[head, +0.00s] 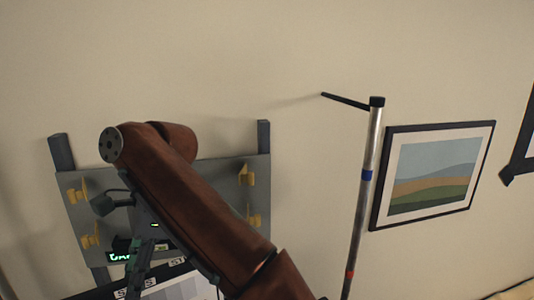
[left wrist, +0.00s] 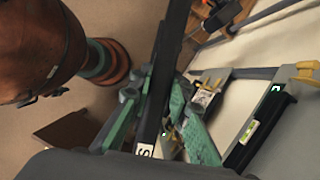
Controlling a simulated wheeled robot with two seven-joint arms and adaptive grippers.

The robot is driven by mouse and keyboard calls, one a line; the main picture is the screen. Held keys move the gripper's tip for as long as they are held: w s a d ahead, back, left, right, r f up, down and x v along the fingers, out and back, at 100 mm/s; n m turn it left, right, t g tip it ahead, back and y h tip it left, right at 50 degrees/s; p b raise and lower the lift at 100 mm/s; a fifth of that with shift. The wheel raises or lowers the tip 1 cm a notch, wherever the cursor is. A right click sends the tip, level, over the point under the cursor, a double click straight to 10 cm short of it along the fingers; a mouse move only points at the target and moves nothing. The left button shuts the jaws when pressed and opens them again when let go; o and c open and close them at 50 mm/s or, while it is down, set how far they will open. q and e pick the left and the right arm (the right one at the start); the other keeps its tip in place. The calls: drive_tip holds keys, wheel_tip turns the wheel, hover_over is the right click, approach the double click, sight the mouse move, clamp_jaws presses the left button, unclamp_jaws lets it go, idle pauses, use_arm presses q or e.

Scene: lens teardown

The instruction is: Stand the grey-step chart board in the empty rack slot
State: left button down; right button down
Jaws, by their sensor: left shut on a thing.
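The grey-step chart board (head: 180,291) shows at the bottom edge of the head view, with a black border, a white label and a pale stepped face; most of it is cut off. My left gripper (head: 142,258) hangs below the brown arm at the board's upper edge. In the left wrist view its green-padded fingers (left wrist: 168,112) are shut on the board's dark edge (left wrist: 174,55), which runs between them, seen nearly edge-on. A white label with an "S" (left wrist: 145,150) shows at the board's near end. The rack and its empty slot cannot be made out. My right gripper is out of view.
A grey wall panel (head: 85,207) with yellow hooks (head: 252,221) stands behind my left arm. A dark level with a lit green display (head: 119,257) is on it. A metal pole (head: 367,190) with a black side arm stands right of it. A framed picture (head: 432,175) hangs farther right.

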use_arm(q)
drive_tip(key=w+d+f+n+h+b, duration=0.1)
drive_tip(key=w+d+f+n+b, duration=0.1)
drive_tip(key=f, duration=1.5)
drive_tip(key=w+d+f+n+g+h+b, duration=0.1)
drive_tip(key=w+f+n+b, duration=0.3)
drive_tip(key=f, duration=1.3)
drive_tip(key=w+d+f+n+h+b, duration=0.1)
drive_tip(key=f+b, duration=0.5)
drive_tip(key=f, duration=1.1)
drive_tip(key=w+d+n, duration=0.1)
drive_tip(key=w+n, duration=0.1)
drive_tip(key=n, duration=0.1)
drive_tip(key=shift+d+n+g+h+b, duration=0.3)
drive_tip(key=shift+d+b, duration=0.1)
drive_tip(key=shift+s, duration=0.1)
